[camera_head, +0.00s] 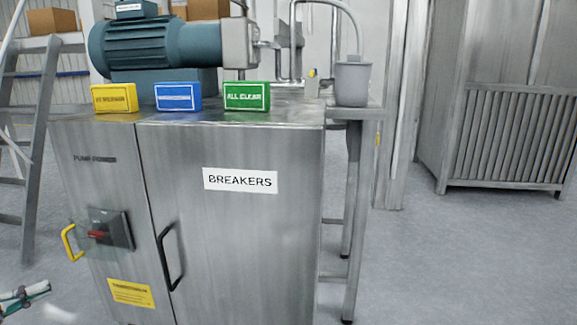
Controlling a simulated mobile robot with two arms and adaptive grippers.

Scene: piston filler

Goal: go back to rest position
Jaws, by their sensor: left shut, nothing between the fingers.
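My left gripper (36,291) shows at the lower left corner of the head view, only in part. Its fingers are together with nothing between them. It is apart from the metal cabinet (235,240) in front of me. My right gripper is not in view. The cabinet has a door labelled "BREAKERS" with a black handle (170,256). On its left part are a dark switch box with a red lever (100,234) and a yellow handle (72,243). Both doors look closed.
Yellow (115,98), blue (178,97) and green "ALL CLEAR" (246,96) blocks stand on the cabinet top before a teal motor (150,45). A grey bucket (352,82) stands on a side table. A ladder (38,150) is at left. Floor (450,260) at right is clear.

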